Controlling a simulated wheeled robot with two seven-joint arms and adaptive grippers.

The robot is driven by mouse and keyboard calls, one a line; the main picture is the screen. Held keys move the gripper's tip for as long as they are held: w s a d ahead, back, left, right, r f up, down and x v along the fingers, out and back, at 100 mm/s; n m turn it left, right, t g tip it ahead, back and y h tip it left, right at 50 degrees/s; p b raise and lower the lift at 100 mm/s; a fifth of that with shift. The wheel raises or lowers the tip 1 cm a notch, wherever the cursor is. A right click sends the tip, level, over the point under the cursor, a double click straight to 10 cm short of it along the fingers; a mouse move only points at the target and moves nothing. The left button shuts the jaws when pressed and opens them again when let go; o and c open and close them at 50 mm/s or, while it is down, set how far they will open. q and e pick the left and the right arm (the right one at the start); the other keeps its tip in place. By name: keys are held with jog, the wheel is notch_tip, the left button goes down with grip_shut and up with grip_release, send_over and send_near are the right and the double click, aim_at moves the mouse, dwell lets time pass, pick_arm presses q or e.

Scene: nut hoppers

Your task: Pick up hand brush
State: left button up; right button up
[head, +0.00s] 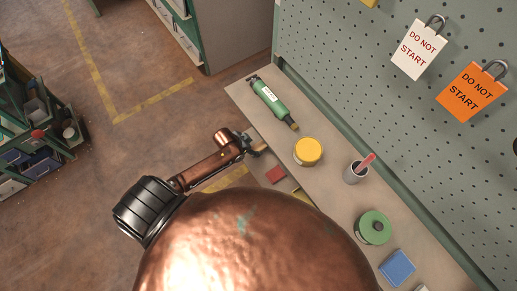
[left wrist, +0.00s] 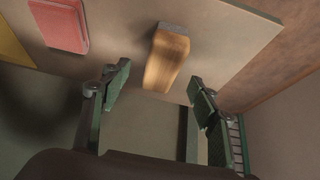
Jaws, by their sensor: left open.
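A light wooden piece, which looks like the handle of the hand brush (left wrist: 166,60), sticks out at the shelf edge in the left wrist view. My left gripper (left wrist: 160,78) is open, with one green-padded finger on each side of the wooden piece and a gap to both. In the head view my left gripper (head: 252,147) is small and partly hidden at the shelf's front edge, beside a bit of tan wood. My right gripper is not in view.
A red block (head: 276,174) lies near my gripper. A pegboard (head: 340,70) rises behind.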

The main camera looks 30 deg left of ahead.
aim_at(258, 147)
pick_arm(q)
jog(key=b+x, duration=0.2)
jog(key=x, duration=0.4)
jog(key=shift+w+r, duration=0.15)
jog(key=shift+w, duration=0.05)
jog(key=shift+f, duration=0.2)
dwell(0.5)
jog(key=shift+c, duration=0.7)
jog(key=shift+a, duration=0.1)
jog(key=c, duration=1.3)
jog(key=shift+r, duration=0.1)
